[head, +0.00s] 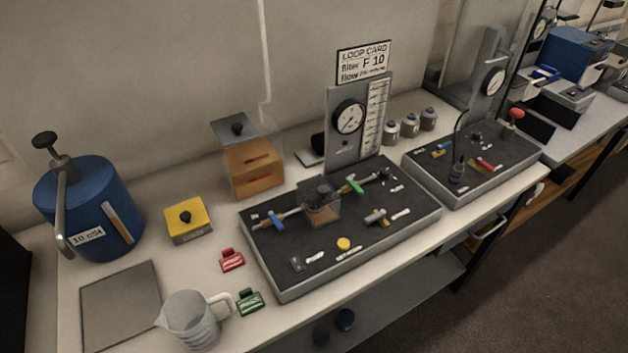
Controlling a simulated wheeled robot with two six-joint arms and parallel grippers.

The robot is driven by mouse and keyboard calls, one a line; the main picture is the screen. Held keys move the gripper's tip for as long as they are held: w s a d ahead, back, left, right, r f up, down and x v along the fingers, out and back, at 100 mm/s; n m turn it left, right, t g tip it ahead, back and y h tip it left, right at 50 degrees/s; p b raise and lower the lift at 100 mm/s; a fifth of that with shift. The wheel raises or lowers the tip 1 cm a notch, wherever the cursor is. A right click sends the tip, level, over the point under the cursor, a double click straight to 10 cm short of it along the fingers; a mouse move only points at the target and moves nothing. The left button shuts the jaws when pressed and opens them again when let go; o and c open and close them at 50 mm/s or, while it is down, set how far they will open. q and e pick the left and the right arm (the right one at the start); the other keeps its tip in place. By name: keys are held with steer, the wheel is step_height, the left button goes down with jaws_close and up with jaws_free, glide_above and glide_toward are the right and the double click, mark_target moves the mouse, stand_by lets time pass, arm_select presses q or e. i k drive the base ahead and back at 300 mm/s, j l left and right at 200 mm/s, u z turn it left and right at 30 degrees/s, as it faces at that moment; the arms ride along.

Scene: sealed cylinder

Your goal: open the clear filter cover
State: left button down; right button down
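A small clear cover (321,190) with a dark knob on top sits over a brown block on the dark board (385,240) in the middle of the bench. It looks closed, though its edges are hard to make out. A thin pipe with a blue-handled valve (276,221) runs into its left side, and a green-handled valve (354,184) is to its right. A card reading "LOOP CARD, filter F 10" (363,62) stands above the gauge panel behind the board. Neither of my grippers is in the head view.
A blue tank (90,205), a yellow block (188,219), an orange-brown box (252,170) under a clear lid, red (231,260) and green (249,301) tags and a jug (190,320) stand left of the board. A second gauge board (475,165) is to the right.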

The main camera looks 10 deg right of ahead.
mark_target(315, 188)
steer(key=k+l+z, duration=0.15)
steer(key=l+z, duration=0.2)
steer(key=k+l+z, duration=0.15)
steer(key=z, duration=0.15)
steer(key=k+l+z, duration=0.1)
steer(key=l+z, duration=0.25)
steer(key=l, duration=0.05)
